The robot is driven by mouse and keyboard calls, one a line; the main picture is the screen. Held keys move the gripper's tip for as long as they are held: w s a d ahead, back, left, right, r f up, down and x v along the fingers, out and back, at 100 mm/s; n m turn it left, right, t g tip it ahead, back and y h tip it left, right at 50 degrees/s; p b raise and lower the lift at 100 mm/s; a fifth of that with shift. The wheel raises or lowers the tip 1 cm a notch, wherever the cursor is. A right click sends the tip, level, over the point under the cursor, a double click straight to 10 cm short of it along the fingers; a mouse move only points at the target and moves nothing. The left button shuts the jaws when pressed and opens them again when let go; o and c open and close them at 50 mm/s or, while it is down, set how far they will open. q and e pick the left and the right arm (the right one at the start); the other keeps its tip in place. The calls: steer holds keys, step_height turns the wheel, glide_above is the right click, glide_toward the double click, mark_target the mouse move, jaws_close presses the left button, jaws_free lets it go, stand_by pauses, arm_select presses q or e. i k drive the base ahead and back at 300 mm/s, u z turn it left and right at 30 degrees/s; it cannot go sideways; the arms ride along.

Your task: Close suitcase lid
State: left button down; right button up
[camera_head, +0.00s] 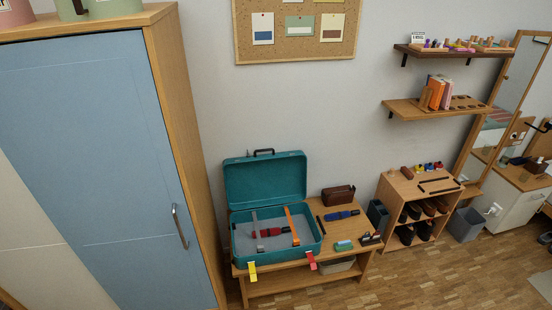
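A teal suitcase stands open on a low wooden bench in the lower middle of the head view. Its lid (265,180) is raised close to upright near the wall, with a dark handle on its top edge. The base (240,268) faces the room and holds a red item (268,232) on a grey lining. An orange strap (292,226) and a grey strap (256,230) lie across the inside. A yellow tag (252,270) and a red tag (311,260) hang at the front. Neither of my grippers shows.
The bench (325,258) also carries a brown case (338,195), a blue item (342,215) and small things right of the suitcase. A tall blue-doored wardrobe (90,150) stands close on the left. A shoe shelf (400,183) stands right; wood floor (420,280) in front is clear.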

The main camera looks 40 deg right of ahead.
mark_target(255, 181)
steer(key=z, duration=1.25)
